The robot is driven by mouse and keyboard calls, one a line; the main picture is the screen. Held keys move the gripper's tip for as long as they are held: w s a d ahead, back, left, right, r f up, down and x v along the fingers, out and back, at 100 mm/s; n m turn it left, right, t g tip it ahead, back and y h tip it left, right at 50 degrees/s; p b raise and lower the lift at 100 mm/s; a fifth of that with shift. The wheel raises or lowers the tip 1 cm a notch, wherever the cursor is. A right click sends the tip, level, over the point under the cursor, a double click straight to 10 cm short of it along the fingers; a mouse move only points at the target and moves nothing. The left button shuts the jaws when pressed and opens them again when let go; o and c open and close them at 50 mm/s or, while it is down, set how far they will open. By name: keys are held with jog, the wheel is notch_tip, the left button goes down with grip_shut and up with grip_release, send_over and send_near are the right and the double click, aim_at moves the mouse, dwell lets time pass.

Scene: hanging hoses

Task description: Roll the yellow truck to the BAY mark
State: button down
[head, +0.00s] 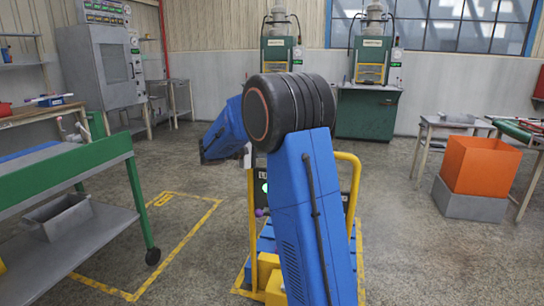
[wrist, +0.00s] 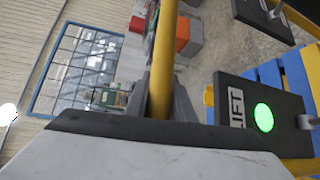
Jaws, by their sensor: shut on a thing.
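The yellow truck (head: 352,175) stands ahead of me, partly hidden behind my blue arm. It has an upright yellow tube handle, a blue deck and a dark panel with a green light. In the wrist view, my gripper (wrist: 162,108) is shut on the yellow handle tube (wrist: 163,65); the panel (wrist: 235,105), with lettering and the lit green light, is to the right. In the head view, my gripper is mostly hidden by the arm. A yellow floor outline (head: 215,205) lies left of the truck, with small lettering too small to read at its far left corner.
A green bench (head: 65,180) with a lower shelf and a caster stands at the left, close to the outline. An orange bin (head: 480,165) on a grey box stands at the right. Two green machines (head: 370,110) stand at the back wall. Yellow floor lines also show around the truck.

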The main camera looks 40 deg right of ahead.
jog(key=shift+w+d, duration=0.2)
jog(key=shift+d, duration=0.05)
jog(key=c, duration=1.5)
grip_release()
jog(key=shift+c, duration=0.2)
jog(key=w+a+r, duration=0.2)
jog(key=a, duration=1.5)
jog(key=shift+r, duration=0.2)
jog(key=shift+w+a, duration=0.1)
